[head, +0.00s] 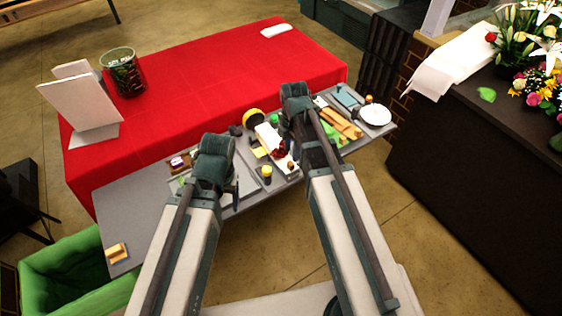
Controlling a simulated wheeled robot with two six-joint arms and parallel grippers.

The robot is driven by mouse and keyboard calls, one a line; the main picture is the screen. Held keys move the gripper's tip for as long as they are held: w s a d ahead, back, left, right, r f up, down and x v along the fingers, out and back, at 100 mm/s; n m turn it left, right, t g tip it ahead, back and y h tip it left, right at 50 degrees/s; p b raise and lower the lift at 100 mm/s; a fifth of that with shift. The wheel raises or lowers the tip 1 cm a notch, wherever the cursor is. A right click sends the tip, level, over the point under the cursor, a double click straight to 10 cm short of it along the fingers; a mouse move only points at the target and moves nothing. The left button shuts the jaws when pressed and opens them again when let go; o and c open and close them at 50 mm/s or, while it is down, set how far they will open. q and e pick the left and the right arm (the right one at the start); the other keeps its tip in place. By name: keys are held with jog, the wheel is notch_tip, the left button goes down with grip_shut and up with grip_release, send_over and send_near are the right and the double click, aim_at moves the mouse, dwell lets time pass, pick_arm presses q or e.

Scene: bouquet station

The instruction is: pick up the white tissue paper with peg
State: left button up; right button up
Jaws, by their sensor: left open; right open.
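A white sheet-like piece (266,137) lies among small items on the grey table, between my two arms; it may be the white tissue paper, but I cannot make out a peg on it. My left gripper (213,160) is at the end of the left arm, over the grey table, left of the white piece. My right gripper (296,96) is at the end of the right arm, right of and beyond the white piece. Both grippers are open and seem empty; their fingertips are hard to make out. The arms hide parts of the table.
A red-covered table (200,85) stands behind, with a glass vase (122,72), a white stand (82,105) and a white item (276,31). A white plate (375,115) is at right. A green bin (65,265) stands at lower left. White paper (450,62) lies on the dark counter.

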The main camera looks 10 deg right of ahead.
aim_at(292, 163)
notch_tip(292, 163, down, 5)
jog(key=b, duration=0.5)
jog(key=shift+s+d+f, duration=0.15)
jog(key=shift+f, duration=0.05)
jog(key=shift+r, duration=0.1)
grip_shut()
dwell(1.1)
